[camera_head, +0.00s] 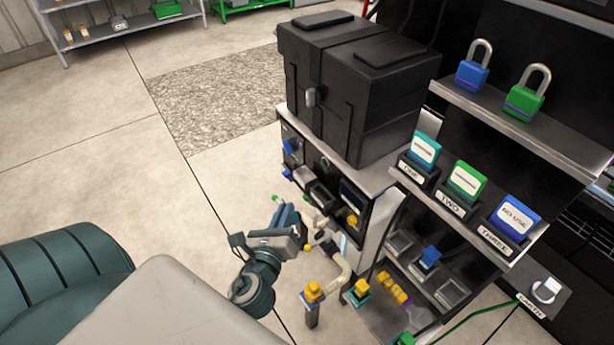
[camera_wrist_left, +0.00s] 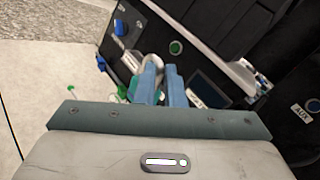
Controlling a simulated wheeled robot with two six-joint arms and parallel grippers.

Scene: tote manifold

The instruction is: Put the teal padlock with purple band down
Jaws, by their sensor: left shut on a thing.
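My left gripper (camera_head: 288,215) is in front of the lower black panel of the cabinet, below the black case. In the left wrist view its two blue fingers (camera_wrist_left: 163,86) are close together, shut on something. A blue padlock (camera_head: 472,76) and a green padlock (camera_head: 523,102), both with purple bands, stand on the upper right shelf. My right gripper is not in view.
The panel has a blue knob (camera_wrist_left: 120,28) and a green button (camera_wrist_left: 176,48). A black case (camera_head: 345,90) sits on top. Teal, green and blue tags stand in labelled holders (camera_head: 452,203) at right. Yellow-capped pipe fittings (camera_head: 313,292) stand below. Open floor lies left.

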